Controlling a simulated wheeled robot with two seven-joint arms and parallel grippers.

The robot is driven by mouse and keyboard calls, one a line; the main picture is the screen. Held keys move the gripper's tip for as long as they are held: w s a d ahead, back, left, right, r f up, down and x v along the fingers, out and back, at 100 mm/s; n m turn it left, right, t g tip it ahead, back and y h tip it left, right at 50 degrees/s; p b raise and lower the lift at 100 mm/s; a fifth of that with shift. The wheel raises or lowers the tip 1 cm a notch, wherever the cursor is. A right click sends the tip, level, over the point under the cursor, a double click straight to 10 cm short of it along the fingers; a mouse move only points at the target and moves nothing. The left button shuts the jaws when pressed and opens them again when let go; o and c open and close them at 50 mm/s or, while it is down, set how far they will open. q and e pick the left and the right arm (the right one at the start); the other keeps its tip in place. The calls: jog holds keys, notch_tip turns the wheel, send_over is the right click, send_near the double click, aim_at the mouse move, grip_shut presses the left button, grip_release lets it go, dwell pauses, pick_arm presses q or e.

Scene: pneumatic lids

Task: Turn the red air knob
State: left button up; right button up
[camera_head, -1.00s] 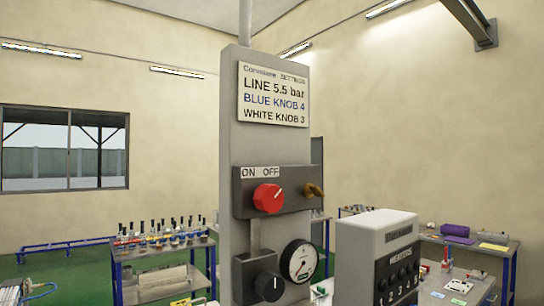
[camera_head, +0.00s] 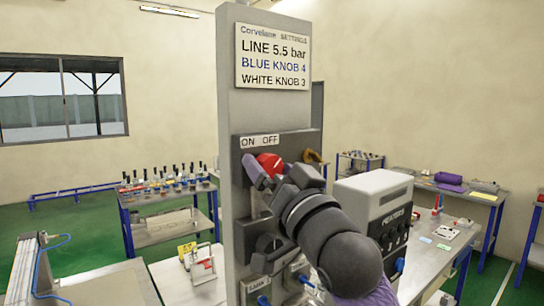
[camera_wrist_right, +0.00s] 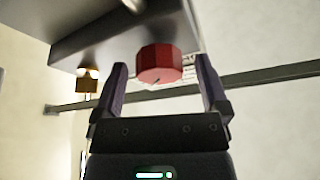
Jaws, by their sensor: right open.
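The red air knob (camera_head: 268,164) sits on a dark block below an ON OFF label (camera_head: 259,141) on the grey panel. My right gripper (camera_head: 268,176) is at the knob in the head view and hides part of it. In the right wrist view the red knob (camera_wrist_right: 159,64) shows between the tips of the right gripper's two fingers (camera_wrist_right: 162,80). The fingers are open, with a gap visible on either side of the knob. My left gripper is not in view.
A brass fitting (camera_head: 313,157) is on the same block, right of the knob. A grey-white box with a row of small knobs (camera_head: 375,205) stands right of the panel, close to my right arm. A sign (camera_head: 273,57) is above. Benches stand behind.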

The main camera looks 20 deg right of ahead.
jog(key=shift+w, duration=0.3)
grip_shut()
